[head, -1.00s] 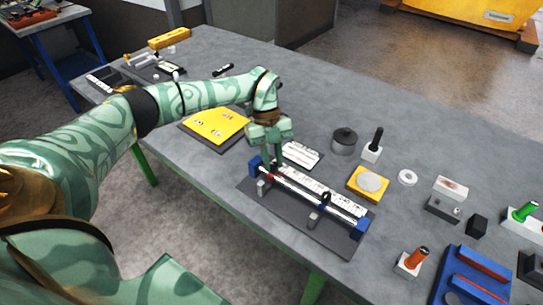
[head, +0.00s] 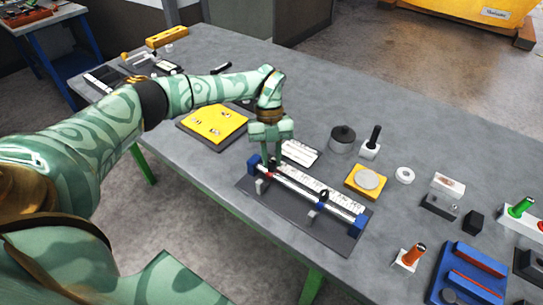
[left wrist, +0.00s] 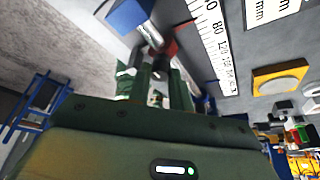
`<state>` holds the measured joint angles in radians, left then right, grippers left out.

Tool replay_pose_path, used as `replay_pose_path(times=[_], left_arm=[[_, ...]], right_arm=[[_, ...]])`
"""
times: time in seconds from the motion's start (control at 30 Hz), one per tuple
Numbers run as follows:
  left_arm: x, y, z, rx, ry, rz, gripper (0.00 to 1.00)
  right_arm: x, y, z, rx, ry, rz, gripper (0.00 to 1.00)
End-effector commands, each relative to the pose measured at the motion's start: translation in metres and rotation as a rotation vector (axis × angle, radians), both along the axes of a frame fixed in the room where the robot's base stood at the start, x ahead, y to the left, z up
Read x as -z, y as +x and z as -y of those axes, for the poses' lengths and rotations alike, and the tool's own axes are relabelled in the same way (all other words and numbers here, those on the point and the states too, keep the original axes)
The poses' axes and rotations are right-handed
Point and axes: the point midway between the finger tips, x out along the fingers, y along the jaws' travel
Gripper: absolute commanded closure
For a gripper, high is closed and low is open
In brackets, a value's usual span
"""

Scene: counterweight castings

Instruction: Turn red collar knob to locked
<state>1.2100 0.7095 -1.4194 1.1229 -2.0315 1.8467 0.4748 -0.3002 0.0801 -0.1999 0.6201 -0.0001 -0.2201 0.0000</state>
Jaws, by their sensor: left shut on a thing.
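The red collar (head: 270,174) sits on a metal rail (head: 297,190) near its left blue end block (head: 253,164). My left gripper (head: 271,165) points down over this collar and hides much of it. In the left wrist view the red collar (left wrist: 170,47) shows just beyond the fingertips (left wrist: 156,68). The fingers are shut on a dark knob (left wrist: 161,66) beside the red collar. Its exact turn, and any locked mark, cannot be made out. My right gripper is not in view.
A numbered white scale (head: 309,183) runs along the rail. A dark collar (head: 323,196) sits farther right, before the right blue end block (head: 358,222). A yellow plate (head: 213,124), a grey weight (head: 342,139) and a black-handled block (head: 372,142) stand nearby.

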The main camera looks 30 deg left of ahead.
Motion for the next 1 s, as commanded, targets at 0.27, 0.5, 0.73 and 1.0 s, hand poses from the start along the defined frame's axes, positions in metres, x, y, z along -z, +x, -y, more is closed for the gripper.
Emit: replay_pose_path(times=[0.27,0.5,0.73,1.0], left_arm=[[0.000,0.000,0.000,0.001,-0.001,0.001,0.57],[-0.011,0.004,-0.003,-0.001,0.000,0.003,0.57],[-0.063,0.021,-0.016,-0.003,0.001,0.006,0.57],[-0.126,0.041,-0.032,-0.001,0.000,0.005,0.57]], right_arm=[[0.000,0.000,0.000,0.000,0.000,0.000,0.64],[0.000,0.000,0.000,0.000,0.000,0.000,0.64],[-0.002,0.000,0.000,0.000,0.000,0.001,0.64],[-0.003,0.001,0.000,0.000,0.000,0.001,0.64]])
